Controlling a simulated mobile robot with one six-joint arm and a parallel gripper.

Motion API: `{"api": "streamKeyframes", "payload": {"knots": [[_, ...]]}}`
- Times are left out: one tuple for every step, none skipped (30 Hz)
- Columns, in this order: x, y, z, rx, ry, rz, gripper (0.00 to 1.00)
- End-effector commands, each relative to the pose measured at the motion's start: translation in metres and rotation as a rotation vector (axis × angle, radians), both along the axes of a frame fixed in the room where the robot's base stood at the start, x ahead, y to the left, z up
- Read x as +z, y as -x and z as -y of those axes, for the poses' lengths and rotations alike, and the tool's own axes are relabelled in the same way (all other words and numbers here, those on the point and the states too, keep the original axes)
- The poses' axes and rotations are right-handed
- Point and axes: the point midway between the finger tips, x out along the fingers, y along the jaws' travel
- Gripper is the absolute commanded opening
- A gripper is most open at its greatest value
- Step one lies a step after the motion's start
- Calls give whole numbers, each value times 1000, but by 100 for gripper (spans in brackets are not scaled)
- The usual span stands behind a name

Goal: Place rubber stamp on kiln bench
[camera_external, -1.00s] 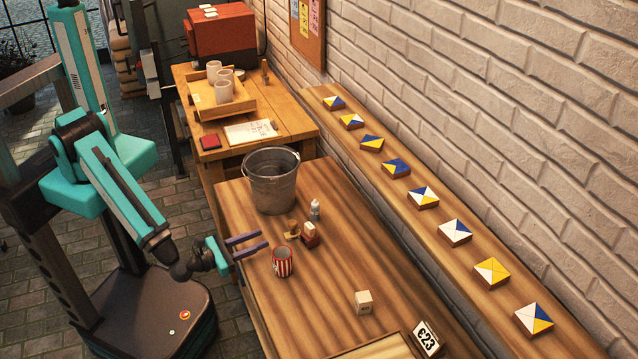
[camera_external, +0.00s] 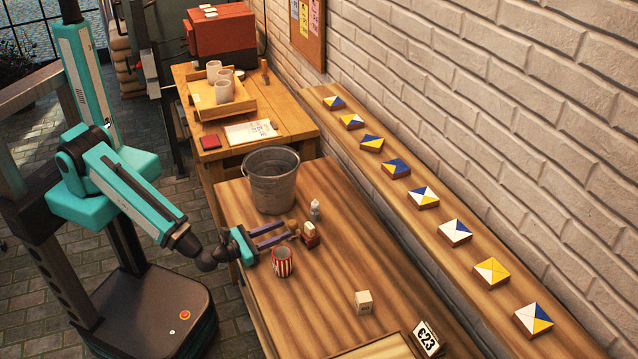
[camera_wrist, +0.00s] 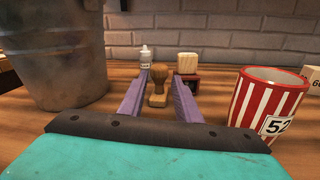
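The rubber stamp (camera_wrist: 157,88), with a turned wooden handle, stands upright on the front table. In the wrist view it shows between the two purple fingers of my gripper (camera_wrist: 163,77), with visible gaps beside it. My gripper (camera_external: 288,229) is open and low over the table, its fingers pointing right. In the external view the stamp is mostly hidden at the fingertips. The kiln bench (camera_external: 285,119) is the wooden table at the back, with the red kiln (camera_external: 222,35) at its far end.
A metal bucket (camera_external: 271,181) stands left of the fingers in the wrist view, a striped cup (camera_external: 282,262) to the right. A small bottle (camera_external: 315,210) and a wooden block on a dark red base (camera_external: 310,236) stand close beyond. The bench holds a tray (camera_external: 243,101), paper (camera_external: 251,131) and red pad (camera_external: 210,142).

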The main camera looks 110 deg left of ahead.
Motion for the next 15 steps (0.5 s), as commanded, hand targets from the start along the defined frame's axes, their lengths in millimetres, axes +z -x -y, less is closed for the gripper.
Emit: {"api": "streamKeyframes", "payload": {"knots": [[0, -1, -1, 0, 0, 0, 30], [0, -1, -1, 0, 0, 0, 30], [0, -1, -1, -1, 0, 0, 30], [0, -1, -1, -1, 0, 0, 30], [0, -1, -1, -1, 0, 0, 30], [0, -1, -1, -1, 0, 0, 30], [0, -1, -1, -1, 0, 0, 30], [0, -1, -1, -1, 0, 0, 30], [0, -1, -1, -1, 0, 0, 30], [0, -1, -1, -1, 0, 0, 30], [0, -1, -1, -1, 0, 0, 30], [0, -1, -1, 0, 0, 0, 30], [0, -1, -2, 0, 0, 0, 30], [0, -2, -2, 0, 1, 1, 30], [-1, -3, -3, 0, 1, 1, 30]]}}
